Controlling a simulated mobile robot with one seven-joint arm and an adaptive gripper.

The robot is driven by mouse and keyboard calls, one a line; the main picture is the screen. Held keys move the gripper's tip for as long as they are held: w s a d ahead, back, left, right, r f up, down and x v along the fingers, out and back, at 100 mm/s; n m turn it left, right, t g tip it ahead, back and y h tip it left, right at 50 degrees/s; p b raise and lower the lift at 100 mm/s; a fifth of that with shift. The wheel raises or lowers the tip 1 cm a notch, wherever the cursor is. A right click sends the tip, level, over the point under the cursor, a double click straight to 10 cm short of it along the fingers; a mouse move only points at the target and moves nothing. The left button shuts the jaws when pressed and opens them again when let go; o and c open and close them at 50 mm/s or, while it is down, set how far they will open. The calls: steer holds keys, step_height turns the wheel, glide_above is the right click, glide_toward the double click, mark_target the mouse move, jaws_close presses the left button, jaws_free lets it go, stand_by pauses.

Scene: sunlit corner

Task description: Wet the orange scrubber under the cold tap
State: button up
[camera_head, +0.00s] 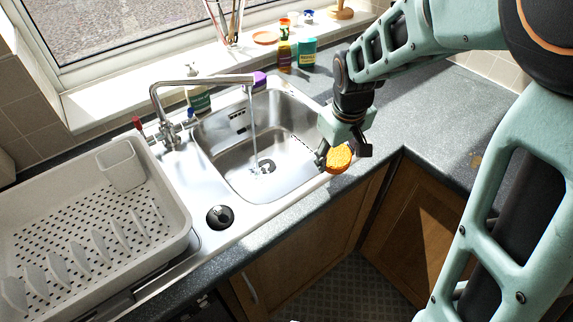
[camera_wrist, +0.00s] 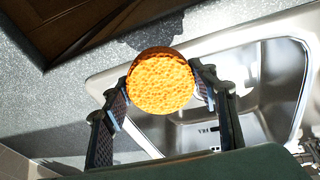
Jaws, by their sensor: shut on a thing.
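My gripper (camera_head: 342,156) is shut on the round orange scrubber (camera_head: 339,159) and holds it near the right front rim of the sink, apart from the water. In the wrist view the scrubber (camera_wrist: 161,80) sits between the two fingers of my gripper (camera_wrist: 164,95), with its rough face showing.
A white dish rack (camera_head: 182,212) stands on the drainer left of the sink. Several bottles, such as an orange-capped one (camera_head: 284,52) and a green one (camera_head: 306,52), stand behind the sink. The grey worktop (camera_head: 440,115) at right is mostly clear.

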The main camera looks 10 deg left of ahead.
steer(key=s+a+n+t+y+b, duration=0.1)
steer(key=s+a+n+y+b, duration=0.1)
steer(key=a+n+y+b, duration=0.45)
steer(key=w+a+f+n+h+p, duration=0.1)
steer(key=w+a+p, duration=0.5)
steer(key=a, duration=0.8)
steer(key=shift+w+a+f+h, duration=0.15)
steer(key=shift+w+f+h, duration=0.55)
steer(key=shift+w, duration=1.15)
steer(key=shift+r, duration=0.1)
steer(key=s+d+b, duration=0.4)
steer(key=s+d, duration=0.1)
steer(key=shift+s+d, duration=0.35)
stand_by(0.4)
